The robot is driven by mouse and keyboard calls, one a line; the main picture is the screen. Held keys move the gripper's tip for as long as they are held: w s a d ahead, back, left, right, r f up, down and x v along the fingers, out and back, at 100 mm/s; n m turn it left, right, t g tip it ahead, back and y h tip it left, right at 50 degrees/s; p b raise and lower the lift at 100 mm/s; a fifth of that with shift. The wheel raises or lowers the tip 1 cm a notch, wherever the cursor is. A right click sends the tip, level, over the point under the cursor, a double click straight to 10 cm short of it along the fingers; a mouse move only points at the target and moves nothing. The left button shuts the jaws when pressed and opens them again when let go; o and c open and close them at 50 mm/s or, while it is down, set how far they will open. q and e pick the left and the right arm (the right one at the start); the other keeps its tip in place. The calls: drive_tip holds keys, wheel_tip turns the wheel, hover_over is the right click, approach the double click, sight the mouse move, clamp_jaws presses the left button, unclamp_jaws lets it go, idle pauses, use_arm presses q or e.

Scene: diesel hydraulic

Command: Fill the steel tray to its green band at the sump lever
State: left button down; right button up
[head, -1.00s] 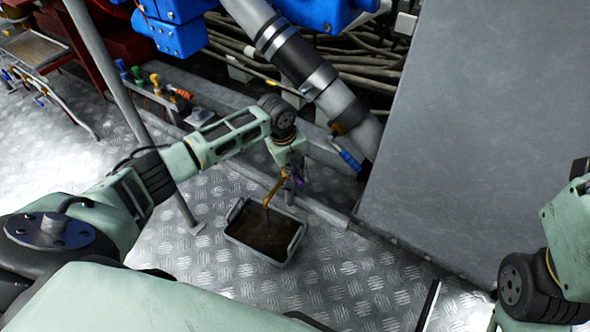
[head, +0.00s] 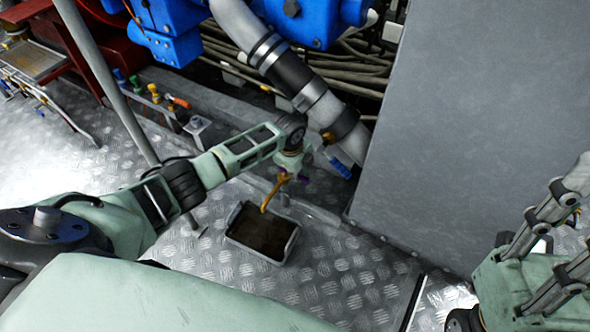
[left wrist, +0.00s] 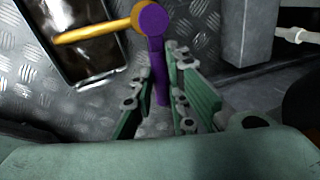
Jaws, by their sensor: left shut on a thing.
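The steel tray (head: 232,241) sits on the floor below the yellow spout (head: 270,193) and holds dark brown liquid. It also shows in the left wrist view (left wrist: 85,84), cut off at the top. No clear stream shows under the spout. I cannot make out the green band or the exact level. My right gripper (head: 560,235) is at the right edge, fingers apart and empty.
A large grey panel (head: 465,120) stands right of the tray. A thick grey pipe (head: 290,75) with a blue-handled valve (head: 340,168) runs behind my left gripper. Small coloured valves (head: 150,92) line the ledge at left. Tread-plate floor (head: 330,275) is clear in front.

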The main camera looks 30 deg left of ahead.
use_arm(q)
drive_tip(key=shift+w+n, duration=0.2)
drive_tip(key=shift+n, duration=0.2)
drive_tip(key=c, duration=1.7)
unclamp_jaws()
drive_tip(key=shift+r, duration=0.15)
drive_tip(key=r, duration=0.3)
drive_tip(key=s+r, duration=0.1)
drive_tip(key=r, duration=0.3)
drive_tip(key=s+r, duration=0.1)
drive_tip(key=r, duration=0.3)
drive_tip(key=shift+s+r, duration=0.15)
drive_tip(key=shift+r, duration=0.1)
